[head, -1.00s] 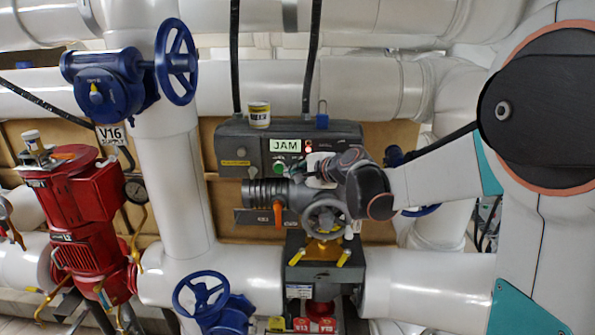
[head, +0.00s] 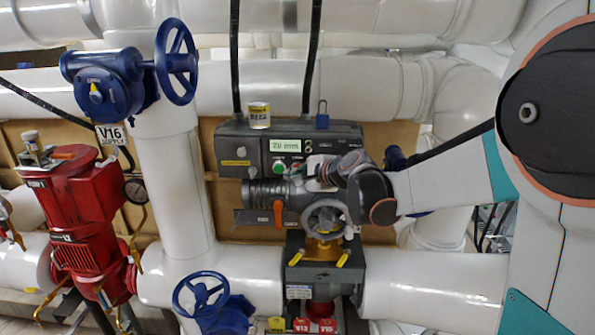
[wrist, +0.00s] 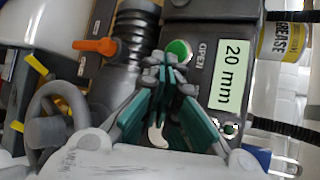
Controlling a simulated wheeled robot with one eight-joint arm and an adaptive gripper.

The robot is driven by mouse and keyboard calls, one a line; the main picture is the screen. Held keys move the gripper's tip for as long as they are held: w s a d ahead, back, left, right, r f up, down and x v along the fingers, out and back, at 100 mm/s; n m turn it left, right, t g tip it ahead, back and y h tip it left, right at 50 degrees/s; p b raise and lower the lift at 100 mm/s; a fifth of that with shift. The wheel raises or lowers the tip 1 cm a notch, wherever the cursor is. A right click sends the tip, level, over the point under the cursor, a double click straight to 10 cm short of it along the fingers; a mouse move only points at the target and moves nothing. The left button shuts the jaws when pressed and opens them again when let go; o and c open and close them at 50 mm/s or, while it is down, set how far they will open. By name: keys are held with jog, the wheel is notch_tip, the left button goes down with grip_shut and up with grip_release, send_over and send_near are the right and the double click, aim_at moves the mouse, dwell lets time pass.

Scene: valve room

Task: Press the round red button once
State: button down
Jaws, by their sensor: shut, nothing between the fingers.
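The grey control box (head: 236,150) shows a small green screen (head: 285,145) that reads "20 mm". Below the screen is a round green button (head: 279,168). In the wrist view this green button (wrist: 179,51) lies just beyond my fingertips, beside the word OPEN. A small red spot, apparently the red button (head: 296,168), shows to its right in the head view, close to my fingertips. In the wrist view I cannot make out the red button; my fingers cover that area. My gripper (wrist: 168,66) is shut and empty in front of the panel. I cannot tell whether it touches anything.
A ribbed dark cylinder with an orange lever (head: 277,213) and a grey handwheel (head: 326,217) sit just below my gripper. A grease tin (head: 259,115) and a blue padlock (head: 322,116) are on top of the box. White pipes surround it.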

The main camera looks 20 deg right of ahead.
jog(key=s, duration=0.1)
jog(key=s+a, duration=0.1)
jog(key=s, duration=0.2)
jog(key=shift+s+a, duration=0.25)
jog(key=shift+s, duration=0.1)
dwell(0.8)
jog(key=s+f+n+g+h+b, duration=0.2)
jog(key=s+f+n+b, duration=0.6)
jog(key=s+f+b, duration=0.6)
jog(key=s+d+f+n+g+h+b, duration=0.1)
jog(key=s+f+n+g+h+b, duration=0.1)
jog(key=s+f+n+b, duration=0.7)
jog(key=s+f+b, duration=0.6)
jog(key=s+f, duration=0.2)
jog(key=f, duration=0.3)
jog(key=shift+s+g+h, duration=0.4)
